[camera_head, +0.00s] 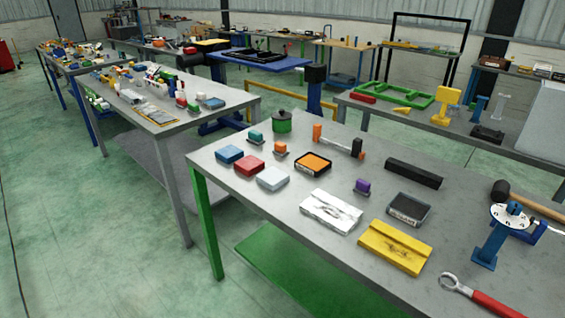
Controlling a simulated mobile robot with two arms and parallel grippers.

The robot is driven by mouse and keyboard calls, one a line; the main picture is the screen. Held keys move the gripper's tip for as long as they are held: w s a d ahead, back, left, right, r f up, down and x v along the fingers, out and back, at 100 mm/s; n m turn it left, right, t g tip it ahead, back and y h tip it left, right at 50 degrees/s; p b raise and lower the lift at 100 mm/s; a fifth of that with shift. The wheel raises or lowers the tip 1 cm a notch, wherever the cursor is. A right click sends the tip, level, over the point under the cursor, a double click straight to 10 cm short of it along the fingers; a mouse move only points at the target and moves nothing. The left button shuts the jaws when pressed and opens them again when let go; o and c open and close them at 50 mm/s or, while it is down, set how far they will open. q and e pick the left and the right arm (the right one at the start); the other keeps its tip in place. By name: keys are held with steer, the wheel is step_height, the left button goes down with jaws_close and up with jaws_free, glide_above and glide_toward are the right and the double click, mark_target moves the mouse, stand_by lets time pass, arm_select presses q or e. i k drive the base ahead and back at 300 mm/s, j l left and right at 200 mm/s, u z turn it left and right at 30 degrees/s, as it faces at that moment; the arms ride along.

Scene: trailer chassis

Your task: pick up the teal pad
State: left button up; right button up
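Several small pads lie on the grey near table (330,255). At its left end are a blue pad (229,154), a red pad (249,166) and a pale blue-grey pad (272,178), close together. Behind them stands a small teal block (255,136) on a dark base, like a stamp. I cannot tell for certain which of these is the teal pad; the teal block is the most teal in colour. Neither of my grippers is in view, and nothing is seen touching these things.
Around them are a green pot (282,122), an orange pad in a black tray (313,163), a purple block (362,187), a white box (331,211) and a yellow box (395,247). A red-handled wrench (484,300) lies at the front right. Green floor (90,240) is open at left.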

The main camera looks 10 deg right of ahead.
mark_target(255, 137)
steer(key=i+j+z, duration=0.1)
steer(key=z, duration=0.3)
steer(key=i+j+z, duration=0.1)
steer(key=z, duration=0.25)
steer(key=i+j+z, duration=0.1)
steer(key=j+z, duration=0.4)
steer(key=z, duration=0.3)
